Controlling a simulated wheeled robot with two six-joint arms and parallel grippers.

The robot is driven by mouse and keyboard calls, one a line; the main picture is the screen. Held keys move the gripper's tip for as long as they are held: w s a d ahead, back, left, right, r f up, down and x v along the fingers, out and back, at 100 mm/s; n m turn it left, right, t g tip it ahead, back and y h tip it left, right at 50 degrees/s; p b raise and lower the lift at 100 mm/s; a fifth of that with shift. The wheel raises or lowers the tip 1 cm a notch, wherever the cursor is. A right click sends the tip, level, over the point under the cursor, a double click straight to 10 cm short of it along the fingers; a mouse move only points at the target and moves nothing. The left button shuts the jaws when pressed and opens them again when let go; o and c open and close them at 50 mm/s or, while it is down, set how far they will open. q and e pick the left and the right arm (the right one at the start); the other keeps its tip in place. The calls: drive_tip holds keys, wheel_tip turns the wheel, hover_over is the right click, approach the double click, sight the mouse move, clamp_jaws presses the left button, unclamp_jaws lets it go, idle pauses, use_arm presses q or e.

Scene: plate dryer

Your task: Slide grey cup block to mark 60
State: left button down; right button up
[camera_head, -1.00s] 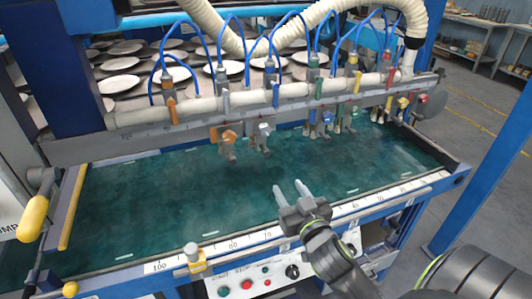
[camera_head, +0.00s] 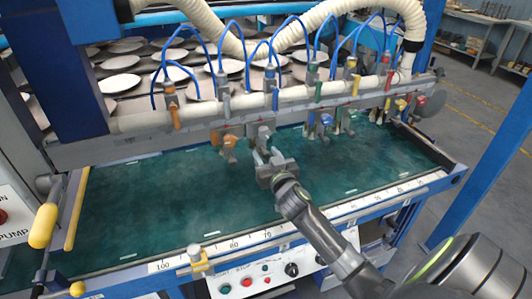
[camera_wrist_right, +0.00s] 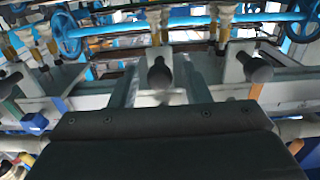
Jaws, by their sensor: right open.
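The grey cup block (camera_head: 264,133) hangs on the white rail, just right of the orange block (camera_head: 229,143). My right gripper (camera_head: 266,158) is open at the grey block, reaching in from the front. In the right wrist view, a dark round knob (camera_wrist_right: 160,75) of the block shows between the two spread fingers (camera_wrist_right: 157,88); contact cannot be told. The scale strip (camera_head: 234,244) runs along the front edge, with 100, 80 and 70 readable; my right arm covers part of it right of 70. My left gripper is not in view.
Blue blocks (camera_head: 322,121) and other coloured ones hang further right on the rail (camera_head: 200,116). The green bed (camera_head: 150,205) below is clear. A yellow-topped pointer (camera_head: 200,261) sits on the front edge.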

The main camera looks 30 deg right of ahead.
drive_tip(key=shift+w+d, duration=0.1)
drive_tip(key=shift+w, duration=0.3)
clamp_jaws()
